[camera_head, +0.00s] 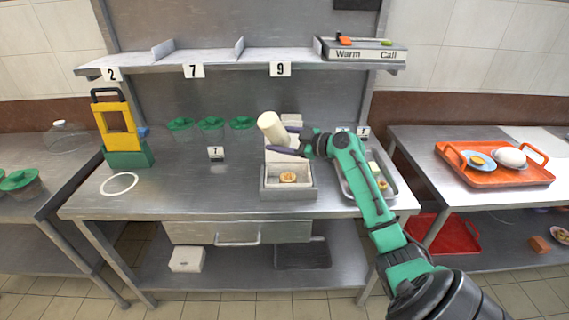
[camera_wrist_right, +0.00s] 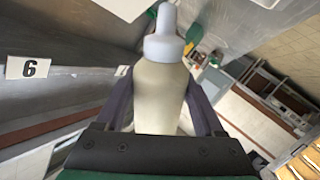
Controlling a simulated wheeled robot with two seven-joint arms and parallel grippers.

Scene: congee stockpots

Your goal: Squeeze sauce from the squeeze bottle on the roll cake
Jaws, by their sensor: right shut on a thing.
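My right gripper (camera_head: 287,141) is shut on a cream squeeze bottle (camera_head: 272,127) and holds it tilted above the open box on the table. In the right wrist view the bottle (camera_wrist_right: 160,92) sits between the two fingers, with its pale grey cap and nozzle at the top of the picture. A small round roll cake (camera_head: 288,177) lies in the grey box (camera_head: 289,193), below the gripper. The bottle is apart from the cake. No sauce shows on the cake at this size. My left gripper is not in view.
A metal tray (camera_head: 354,187) with food stands right of the box, partly behind my right arm. Green-lidded containers (camera_head: 211,124) stand at the back. A yellow and green device (camera_head: 117,130) stands at the left. The table's front left is clear except for a white ring (camera_head: 119,184).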

